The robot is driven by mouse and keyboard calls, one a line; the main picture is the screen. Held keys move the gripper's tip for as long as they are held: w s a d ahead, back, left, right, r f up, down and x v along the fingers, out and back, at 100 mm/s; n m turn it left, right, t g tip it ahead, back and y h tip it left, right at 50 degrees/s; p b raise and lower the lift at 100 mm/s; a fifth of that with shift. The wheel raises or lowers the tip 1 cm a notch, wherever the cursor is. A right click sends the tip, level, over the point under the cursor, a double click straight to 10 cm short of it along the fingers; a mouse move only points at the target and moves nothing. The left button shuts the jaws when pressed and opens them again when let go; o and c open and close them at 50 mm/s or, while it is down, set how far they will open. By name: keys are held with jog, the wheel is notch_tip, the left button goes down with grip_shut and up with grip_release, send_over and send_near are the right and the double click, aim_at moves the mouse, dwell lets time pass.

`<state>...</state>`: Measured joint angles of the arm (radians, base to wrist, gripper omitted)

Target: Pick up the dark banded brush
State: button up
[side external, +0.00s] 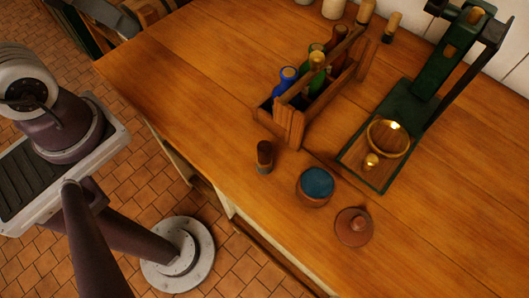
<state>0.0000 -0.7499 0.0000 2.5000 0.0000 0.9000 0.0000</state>
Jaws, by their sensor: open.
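A small dark brown object with a lighter band and a dark lower end, which looks like the dark banded brush (264,157), stands upright on the wooden counter. It is near the counter's front edge, just in front of the wooden bottle carrier. It appears free on all sides, with nothing touching it. My gripper is not in view; only my base and lower arm parts show at the left.
The wooden carrier (289,126) holds several bottles behind the brush. A round pot with a blue top (316,185) and a reddish knobbed lid (353,227) lie to its right. A green stand (404,103) with a brass bowl (389,138) is farther right. The counter's left part is clear.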

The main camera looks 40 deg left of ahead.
jog(key=shift+o, duration=0.5)
jog(key=m+g, duration=0.6)
jog(key=m, duration=1.5)
send_over(265, 147)
notch_tip(265, 147, down, 12)
jog(key=shift+w+d+r, duration=0.1)
jog(key=shift+d, duration=0.05)
jog(key=shift+m, duration=0.3)
notch_tip(265, 147, down, 7)
jog(key=shift+r, duration=0.2)
jog(key=shift+f, duration=0.2)
grip_shut()
